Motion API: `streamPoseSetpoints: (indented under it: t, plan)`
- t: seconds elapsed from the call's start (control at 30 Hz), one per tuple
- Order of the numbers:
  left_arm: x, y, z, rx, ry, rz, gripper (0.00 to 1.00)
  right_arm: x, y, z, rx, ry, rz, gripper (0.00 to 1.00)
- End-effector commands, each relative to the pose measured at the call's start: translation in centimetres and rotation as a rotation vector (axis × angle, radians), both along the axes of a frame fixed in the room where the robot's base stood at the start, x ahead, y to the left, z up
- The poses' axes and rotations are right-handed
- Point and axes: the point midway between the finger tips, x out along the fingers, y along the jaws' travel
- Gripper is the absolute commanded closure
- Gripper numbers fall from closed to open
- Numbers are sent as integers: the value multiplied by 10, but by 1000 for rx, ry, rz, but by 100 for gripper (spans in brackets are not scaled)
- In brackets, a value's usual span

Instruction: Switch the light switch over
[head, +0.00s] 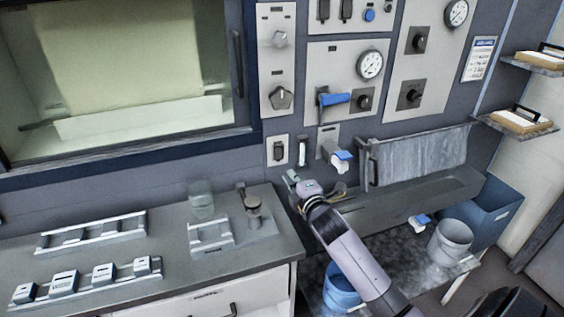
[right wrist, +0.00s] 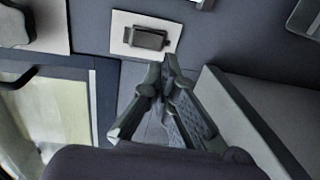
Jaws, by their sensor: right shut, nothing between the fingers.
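The light switch (head: 278,150) is a dark rocker on a small pale plate on the grey wall, right of the window and above the counter. In the right wrist view the light switch (right wrist: 149,39) lies just beyond my fingertips, near the top. My right gripper (head: 291,177) is just below the switch plate, apart from it in the head view. In the right wrist view the right gripper (right wrist: 161,76) has its fingers together and holds nothing. Which way the rocker is tipped I cannot tell. My left gripper is not in view.
A panel with a blue lever (head: 334,99) is above. The counter (head: 170,272) holds racks and a glass jar (head: 201,200). A trough (head: 415,205) runs along the wall at right.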

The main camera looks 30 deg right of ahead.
Motion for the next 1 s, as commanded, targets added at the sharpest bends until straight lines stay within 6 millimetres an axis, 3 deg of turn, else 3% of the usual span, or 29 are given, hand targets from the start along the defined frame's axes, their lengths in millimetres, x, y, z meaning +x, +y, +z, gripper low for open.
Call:
streamPoseSetpoints:
  t: [0.2, 0.43, 0.63, 1.0]
  plan:
    - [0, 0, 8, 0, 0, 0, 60, 42, -10, -3, 2, 0, -1, 100]
    - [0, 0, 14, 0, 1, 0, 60, 73, -17, -8, 2, 1, -1, 100]
    - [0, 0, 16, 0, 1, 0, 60, 85, -20, -11, 0, 1, 0, 100]
    - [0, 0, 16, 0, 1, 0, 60, 87, -20, -11, 0, 0, 0, 100]
